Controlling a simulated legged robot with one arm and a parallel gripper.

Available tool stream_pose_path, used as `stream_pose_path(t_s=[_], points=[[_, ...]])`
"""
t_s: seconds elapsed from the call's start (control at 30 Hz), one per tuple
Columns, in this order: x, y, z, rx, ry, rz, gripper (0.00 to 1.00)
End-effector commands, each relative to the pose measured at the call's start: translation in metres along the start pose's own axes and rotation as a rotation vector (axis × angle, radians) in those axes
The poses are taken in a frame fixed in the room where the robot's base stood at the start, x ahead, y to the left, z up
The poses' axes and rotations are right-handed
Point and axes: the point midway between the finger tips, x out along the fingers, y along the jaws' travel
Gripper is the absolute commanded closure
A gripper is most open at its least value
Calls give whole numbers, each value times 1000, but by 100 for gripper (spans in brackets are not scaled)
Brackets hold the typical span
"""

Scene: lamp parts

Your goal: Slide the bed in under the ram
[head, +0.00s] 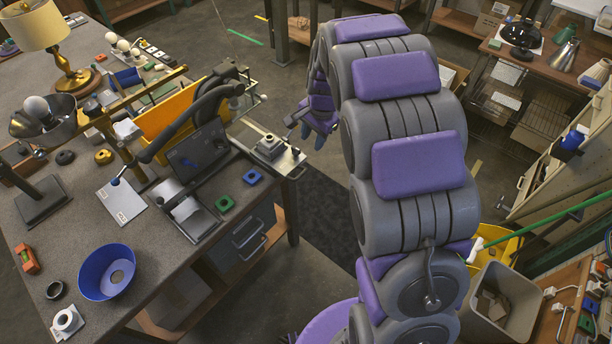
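The bed looks to be the flat silver plate (288,163) that sticks out past the right edge of the workbench. A stepped metal block (270,147) sits on it, and a small dark knob is at its outer end. The plate reaches back to the left toward a dark press-like machine with a thick curved grey arm (187,122). I cannot tell for sure which part is the ram. My gripper (312,135) hangs just above and to the right of the plate's outer end. A gap seems to show between them. My gripper's fingers are small and partly hidden by its purple body.
The workbench (165,265) holds a blue bowl (107,272), a brass lamp (68,62), a yellow bin (168,112) and green and blue square parts near the right edge. Open floor with a dark mat (330,215) lies right of the bench. A grey bin (500,300) stands lower right.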

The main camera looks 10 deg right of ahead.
Motion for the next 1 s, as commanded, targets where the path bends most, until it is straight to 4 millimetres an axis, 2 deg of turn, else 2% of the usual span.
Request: stream_pose_path(t_s=[0.17,0.7,1.0], points=[[24,-2,5,-3,1,4,61],[130,3,0,-3,-5,2,61],[164,0,2,-5,2,1,61]])
